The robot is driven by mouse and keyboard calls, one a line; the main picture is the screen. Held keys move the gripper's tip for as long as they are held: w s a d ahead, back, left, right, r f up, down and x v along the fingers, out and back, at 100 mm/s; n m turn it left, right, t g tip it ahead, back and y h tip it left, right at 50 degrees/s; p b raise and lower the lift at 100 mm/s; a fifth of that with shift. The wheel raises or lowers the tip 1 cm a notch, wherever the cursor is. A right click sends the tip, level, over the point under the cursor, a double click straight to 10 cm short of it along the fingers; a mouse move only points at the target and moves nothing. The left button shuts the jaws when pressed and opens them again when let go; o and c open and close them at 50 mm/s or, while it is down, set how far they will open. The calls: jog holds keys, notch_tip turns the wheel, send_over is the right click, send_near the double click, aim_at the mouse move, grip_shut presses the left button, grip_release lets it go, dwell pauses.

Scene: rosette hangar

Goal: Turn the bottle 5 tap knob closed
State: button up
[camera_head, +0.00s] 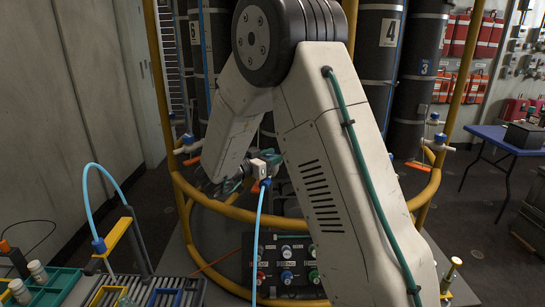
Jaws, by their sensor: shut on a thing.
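My gripper (248,171) is at the tap of the middle bottle, in the centre of the view, partly hidden by my own arm. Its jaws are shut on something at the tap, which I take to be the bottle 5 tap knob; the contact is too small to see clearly. The tap (264,167) has a white body with a blue fitting and a bit of orange below. A light blue hose (260,235) hangs down from it. Bottle 5 and its number are hidden behind my arm. The knob's angle cannot be told.
A yellow tubular frame (165,100) rings the dark bottles, labelled 6 (194,40), 4 (389,35) and 3 (424,68). Similar taps stand at left (188,145) and right (437,143). A panel of coloured knobs (286,262) is below. A blue table (500,138) stands right.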

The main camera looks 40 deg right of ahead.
jog(key=shift+g, duration=0.4)
jog(key=o, duration=1)
jog(key=shift+s+a, duration=0.2)
jog(key=shift+a, duration=1.75)
jog(key=shift+s+a, duration=0.2)
jog(key=shift+a, duration=1.75)
